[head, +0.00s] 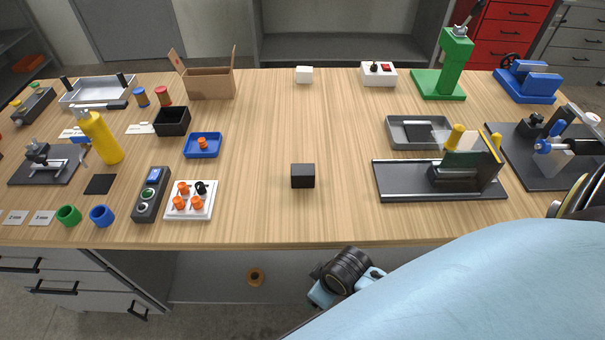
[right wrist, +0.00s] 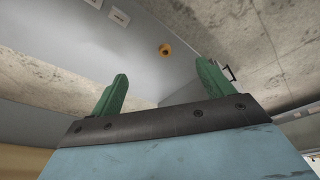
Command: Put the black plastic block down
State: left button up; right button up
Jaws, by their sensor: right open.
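The black plastic block (head: 303,176) sits on the wooden table near the middle of its front half, in the head view. Nothing touches it. My right gripper (right wrist: 161,72) shows in the right wrist view with its two green fingers spread wide and nothing between them. My right arm fills the lower right of the head view, in front of the table's edge, and its fingers cannot be made out there. The block does not show in the right wrist view. My left gripper is in neither view.
The table (head: 300,222) is clear around the block. A white tray with orange knobs (head: 191,200) stands to its left, and a black-based fixture (head: 410,182) to its right. A blue tray (head: 203,145) lies back left. An orange round object (head: 256,277) lies below the table.

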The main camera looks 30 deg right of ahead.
aim_at(303, 169)
notch_tip(303, 169, up, 13)
jog(key=a+n, duration=0.1)
jog(key=w+r+n, duration=0.2)
jog(key=w+n, duration=0.3)
jog(key=n, duration=0.1)
jog(key=w+r+n+g, duration=0.1)
jog(key=w+r+n, duration=0.1)
jog(key=w+n, duration=0.4)
jog(key=w+r+n, duration=0.2)
jog(key=w+n, duration=0.3)
jog(key=n, duration=0.1)
jog(key=shift+w+d+n+g+y+p, duration=0.25)
jog(key=shift+d+n+g+y+p, duration=0.05)
jog(key=shift+d, duration=0.1)
jog(key=w+d+r+n+g+h, duration=0.1)
jog(key=w+d+r+n, duration=0.5)
jog(key=d+r, duration=0.25)
jog(key=f, duration=0.5)
jog(key=d+f, duration=0.1)
jog(key=f, duration=0.2)
jog(key=shift+s+d+f+b, duration=0.1)
jog(key=shift+b, duration=0.2)
jog(key=shift+a+f, duration=0.15)
jog(key=shift+f, duration=1.2)
jog(key=shift+a+f, duration=0.1)
jog(key=shift+f, duration=1.25)
jog(key=shift+c, duration=0.3)
